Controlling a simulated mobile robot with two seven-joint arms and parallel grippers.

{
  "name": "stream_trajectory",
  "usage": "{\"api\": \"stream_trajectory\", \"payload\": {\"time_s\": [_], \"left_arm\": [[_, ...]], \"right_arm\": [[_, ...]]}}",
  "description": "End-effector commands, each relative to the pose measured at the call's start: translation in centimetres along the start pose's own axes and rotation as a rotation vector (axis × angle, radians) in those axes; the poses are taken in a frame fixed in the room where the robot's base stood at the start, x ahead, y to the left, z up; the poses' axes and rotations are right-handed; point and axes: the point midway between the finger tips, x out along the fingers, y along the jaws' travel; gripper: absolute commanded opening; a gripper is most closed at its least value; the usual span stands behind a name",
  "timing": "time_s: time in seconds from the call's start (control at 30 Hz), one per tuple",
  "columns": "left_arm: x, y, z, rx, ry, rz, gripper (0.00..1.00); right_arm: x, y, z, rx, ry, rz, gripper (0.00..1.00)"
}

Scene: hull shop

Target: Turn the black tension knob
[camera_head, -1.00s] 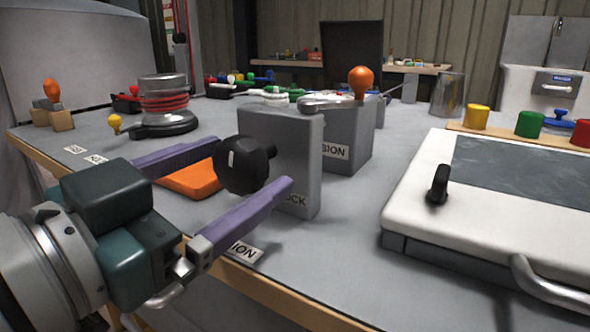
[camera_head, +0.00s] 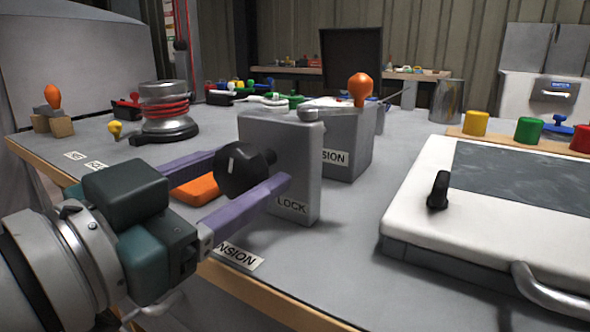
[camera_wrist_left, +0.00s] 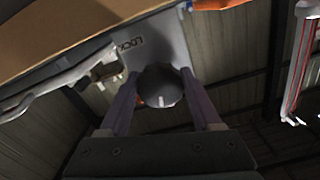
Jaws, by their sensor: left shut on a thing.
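The black tension knob (camera_head: 241,172) is a ribbed round knob with a white mark, on the face of a grey upright block (camera_head: 290,150) labelled "LOCK". My left gripper (camera_head: 248,180) has its two purple fingers on either side of the knob and is shut on it. In the left wrist view the knob (camera_wrist_left: 160,86) sits between the fingers. The white mark points nearly straight up in the head view. My right gripper is not in view.
A grey box with an orange-knobbed lever (camera_head: 360,90) stands behind the block. An orange pad (camera_head: 194,190) lies behind the fingers. A red-ringed cylinder (camera_head: 164,110) stands back left.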

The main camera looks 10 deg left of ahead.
Motion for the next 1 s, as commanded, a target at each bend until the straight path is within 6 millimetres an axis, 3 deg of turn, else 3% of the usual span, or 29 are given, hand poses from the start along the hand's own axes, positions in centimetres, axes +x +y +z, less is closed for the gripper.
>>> {"api": "stream_trajectory", "payload": {"time_s": [0.2, 0.47, 0.8, 0.83, 1.0], "left_arm": [[0.0, 0.0, 0.0, 0.0, 0.0, 0.0, 0.09], [0.0, -0.1, -0.4, -0.141, -0.004, 0.002, 0.09], [0.0, 0.1, 0.0, -0.176, 0.001, 0.001, 0.09], [0.0, 0.1, 0.0, -0.176, 0.001, 0.001, 0.67], [0.0, 0.1, 0.0, -0.175, 0.001, 0.0, 0.86]], "right_arm": [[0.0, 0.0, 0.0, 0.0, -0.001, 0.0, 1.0], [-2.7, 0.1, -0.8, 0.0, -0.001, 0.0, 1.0], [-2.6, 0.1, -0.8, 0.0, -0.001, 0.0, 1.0], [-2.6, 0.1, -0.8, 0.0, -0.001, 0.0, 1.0], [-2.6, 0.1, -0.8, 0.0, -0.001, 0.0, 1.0]]}}
